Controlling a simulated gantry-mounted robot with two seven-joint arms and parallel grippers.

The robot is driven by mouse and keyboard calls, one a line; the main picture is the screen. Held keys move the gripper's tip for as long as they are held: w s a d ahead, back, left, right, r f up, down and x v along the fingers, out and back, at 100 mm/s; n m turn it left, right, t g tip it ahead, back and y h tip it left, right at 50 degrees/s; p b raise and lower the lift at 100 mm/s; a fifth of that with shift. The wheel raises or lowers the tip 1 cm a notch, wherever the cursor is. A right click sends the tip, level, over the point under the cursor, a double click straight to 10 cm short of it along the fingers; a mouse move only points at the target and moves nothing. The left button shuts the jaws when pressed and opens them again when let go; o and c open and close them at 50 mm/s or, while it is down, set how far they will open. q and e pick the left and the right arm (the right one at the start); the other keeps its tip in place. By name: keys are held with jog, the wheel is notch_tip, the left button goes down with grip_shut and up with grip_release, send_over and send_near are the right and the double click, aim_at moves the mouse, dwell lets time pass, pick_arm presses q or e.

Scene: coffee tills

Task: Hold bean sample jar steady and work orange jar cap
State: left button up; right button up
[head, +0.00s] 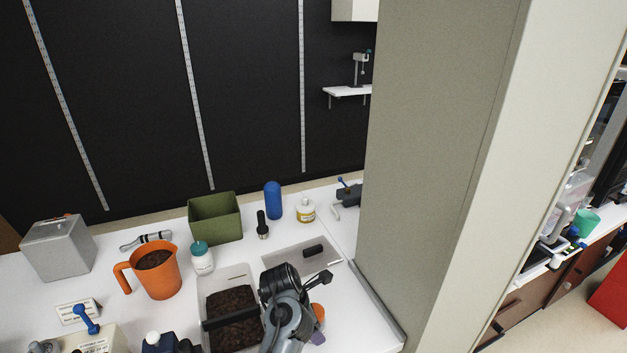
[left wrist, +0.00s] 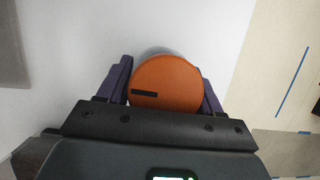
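The bean sample jar shows in the left wrist view only as a grey edge (left wrist: 155,50) behind its round orange cap (left wrist: 168,83), which has a short dark mark. My left gripper (left wrist: 166,75) has its purple fingers on either side of the cap. The cap covers their inner edges, so I cannot tell whether they touch the cap or the jar. In the head view, the orange cap (head: 318,310) shows just right of my grey and black wrist, which hides most of the jar. My right gripper is not in view.
A clear bin (head: 205,287) of coffee beans stands just left of my wrist. An orange pitcher (head: 165,280), white jar (head: 202,260), green box (head: 216,217) and metal tray (head: 287,258) are around it. A large beige pillar (head: 440,150) rises on the right.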

pick_arm(q)
jog(key=o, duration=0.4)
jog(key=shift+o, duration=0.2)
jog(key=shift+r, duration=0.1)
jog(key=v, duration=1.1)
jog(key=shift+r, duration=0.4)
jog(key=shift+s+a, duration=0.1)
jog(key=shift+s, duration=0.05)
